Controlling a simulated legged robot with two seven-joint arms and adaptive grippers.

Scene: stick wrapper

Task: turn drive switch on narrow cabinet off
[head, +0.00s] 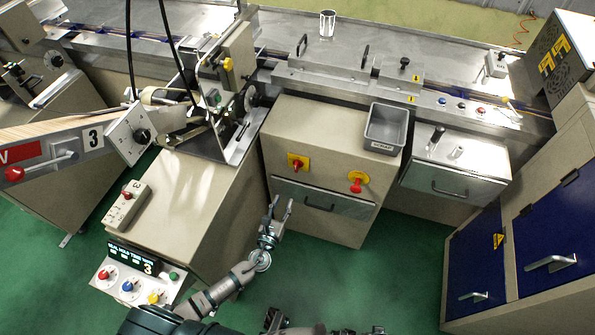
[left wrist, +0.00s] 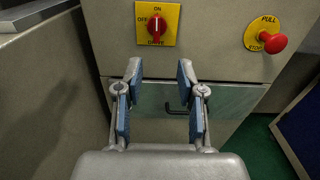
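The drive switch (head: 297,163) is a red rotary knob on a yellow plate, high on the front of the narrow cabinet (head: 330,140). In the left wrist view the drive switch (left wrist: 156,25) has its knob upright, in line with the ON mark at the top; OFF is at its left and DRIVE below. My left gripper (head: 281,200) is in front of the cabinet, below the switch and apart from it. In the left wrist view the left gripper (left wrist: 159,80) is open and empty, its blue-padded fingers below the plate. My right gripper is not clearly visible.
A red pull-stop button (left wrist: 273,40) on a yellow plate is right of the switch. A metal drawer front with a dark handle (head: 318,204) lies below. A grey tray (head: 366,140) sits on the cabinet's top right. A beige box (head: 190,190) stands left of the gripper.

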